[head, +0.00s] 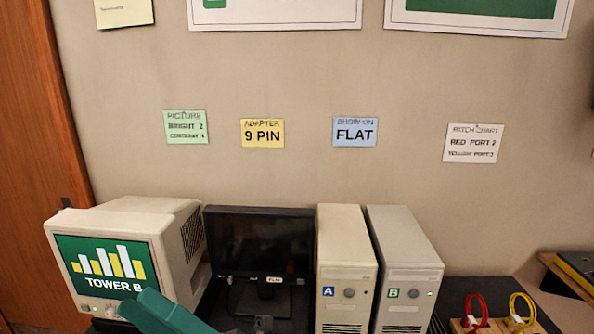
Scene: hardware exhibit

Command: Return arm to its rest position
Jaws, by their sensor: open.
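My gripper (160,311) shows only in part, as dark teal finger parts rising from the bottom edge in the head view. It is open, with nothing seen held in it. It overlaps the lower right of the beige CRT monitor (165,222) in the picture; I cannot tell whether it touches it. The monitor's screen (93,263) is lit green with a bar chart and "TOWER B". The rest of my arm is below the picture.
A black flat monitor (259,243) stands right of the CRT. Beige towers A (343,250) and B (403,255) stand beside it; B has a green light. Red (474,312) and yellow cables (522,308) are at lower right. Cards hang on the wall (290,185).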

